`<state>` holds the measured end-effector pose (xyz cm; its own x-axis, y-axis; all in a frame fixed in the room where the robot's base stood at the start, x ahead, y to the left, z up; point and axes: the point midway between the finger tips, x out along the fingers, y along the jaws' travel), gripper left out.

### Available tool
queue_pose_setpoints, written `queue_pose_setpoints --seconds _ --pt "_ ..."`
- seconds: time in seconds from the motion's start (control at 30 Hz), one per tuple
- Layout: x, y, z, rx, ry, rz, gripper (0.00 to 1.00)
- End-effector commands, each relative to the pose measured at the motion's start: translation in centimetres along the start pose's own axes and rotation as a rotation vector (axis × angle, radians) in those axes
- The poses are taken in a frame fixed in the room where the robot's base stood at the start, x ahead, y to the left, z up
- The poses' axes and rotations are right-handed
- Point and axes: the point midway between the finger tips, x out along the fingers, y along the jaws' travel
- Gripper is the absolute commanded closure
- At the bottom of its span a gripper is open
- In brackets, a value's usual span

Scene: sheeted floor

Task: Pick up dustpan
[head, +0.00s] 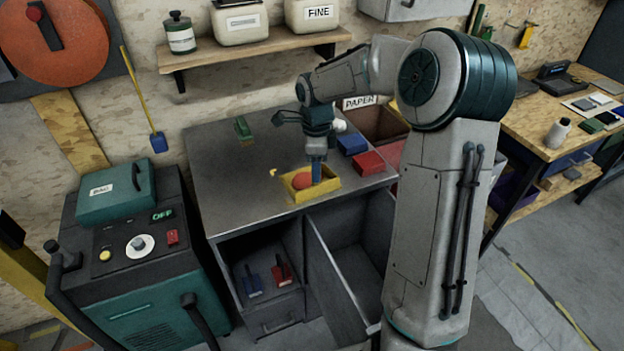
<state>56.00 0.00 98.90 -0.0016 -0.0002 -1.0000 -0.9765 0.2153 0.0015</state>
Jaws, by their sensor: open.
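My gripper (317,172) points down over a shallow yellow tray-like pan (301,196) on the grey worktop (230,190). An orange-red ball (301,181) lies in the pan beside my fingers. The fingers look open, but whether they touch the pan is too small to tell. I cannot tell for sure which thing is the dustpan. Small handled tools, one blue (252,283) and one red (283,271), lie in the open compartment below the worktop and may be scoops or dustpans.
A green block (243,129) lies at the back of the worktop, and blue (351,143) and red (369,163) boxes at its right. A teal machine (140,260) stands at left. A shelf (255,47) hangs above. The worktop's left part is clear.

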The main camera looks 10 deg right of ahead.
Motion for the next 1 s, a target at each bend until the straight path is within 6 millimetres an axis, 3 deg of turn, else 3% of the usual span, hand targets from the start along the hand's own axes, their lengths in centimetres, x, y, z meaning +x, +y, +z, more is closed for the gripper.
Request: queue_pose_setpoints --seconds 0.1,0.37,0.53,1.0 --pt "1.05 0.03 0.01 -0.001 -0.001 0.001 0.51" --pt "1.26 0.01 0.02 0.000 -0.001 -0.001 0.54" --pt "1.24 0.01 0.02 -0.001 -0.001 -0.001 1.00" --pt "0.33 -0.05 0.04 0.000 0.000 -0.004 1.00"
